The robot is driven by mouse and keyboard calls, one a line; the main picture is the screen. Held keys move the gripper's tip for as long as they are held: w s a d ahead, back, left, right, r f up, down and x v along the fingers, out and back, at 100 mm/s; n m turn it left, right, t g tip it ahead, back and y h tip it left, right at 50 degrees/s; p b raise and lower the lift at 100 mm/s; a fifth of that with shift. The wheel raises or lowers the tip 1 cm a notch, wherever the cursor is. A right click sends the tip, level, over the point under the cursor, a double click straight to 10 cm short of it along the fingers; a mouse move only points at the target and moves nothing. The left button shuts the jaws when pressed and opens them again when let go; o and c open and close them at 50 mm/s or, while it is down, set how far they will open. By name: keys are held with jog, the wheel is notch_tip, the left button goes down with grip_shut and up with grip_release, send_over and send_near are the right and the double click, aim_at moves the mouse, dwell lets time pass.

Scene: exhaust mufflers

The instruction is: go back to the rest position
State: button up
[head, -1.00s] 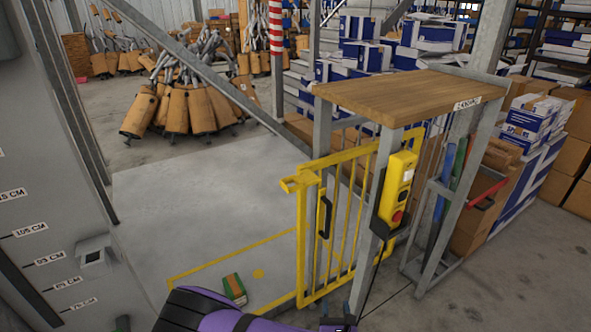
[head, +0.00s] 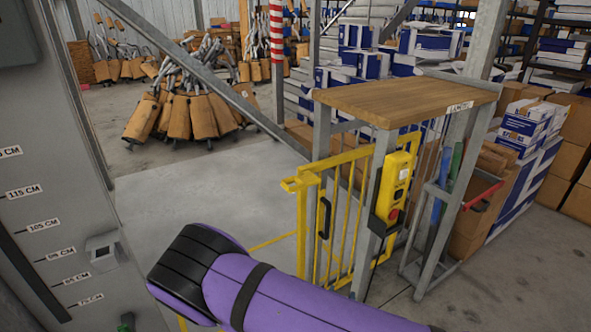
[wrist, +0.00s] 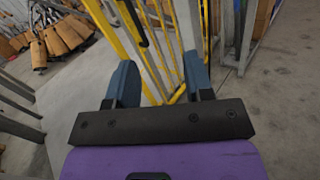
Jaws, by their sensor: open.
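My gripper shows in the wrist view (wrist: 160,86), with two blue-grey fingers spread wide apart and nothing between them. Beyond the fingers are the yellow bars of a gate and the concrete floor. In the head view, my purple and black arm crosses the bottom middle, and my gripper is not visible there. The yellow gate (head: 301,225) stands upright just beyond my arm. A yellow control box (head: 397,180) with a red button hangs on the grey post right of the gate.
A wooden shelf top (head: 405,98) sits on grey posts above the gate. A grey column with centimetre labels (head: 60,225) stands at left. Mufflers (head: 185,112) are piled at the back. Blue and white boxes (head: 525,125) stack at right. Concrete floor (head: 200,200) behind the gate is clear.

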jog(key=d+r+m+g+h, duration=0.2)
jog(key=d+r+m+g, duration=0.3)
jog(key=r+m, duration=0.3)
jog(key=s+d+r+m+g+h, duration=0.1)
jog(key=d+r+m+g+h, duration=0.35)
jog(key=r, duration=0.55)
jog(key=d+r+m+g+h, duration=0.1)
jog(key=d+r+m+g, duration=0.3)
jog(key=r+m+g, duration=0.4)
jog(key=s+d+r+m+t+y, duration=0.2)
jog(key=s+r+m+y, duration=0.3)
jog(key=s+r, duration=0.4)
jog(key=s+d+r+m+t+y, duration=0.3)
jog(key=s+r+m+y, duration=0.2)
jog(key=r, duration=0.9)
jog(key=shift+s+y, duration=1.65)
jog(key=shift+s, duration=0.7)
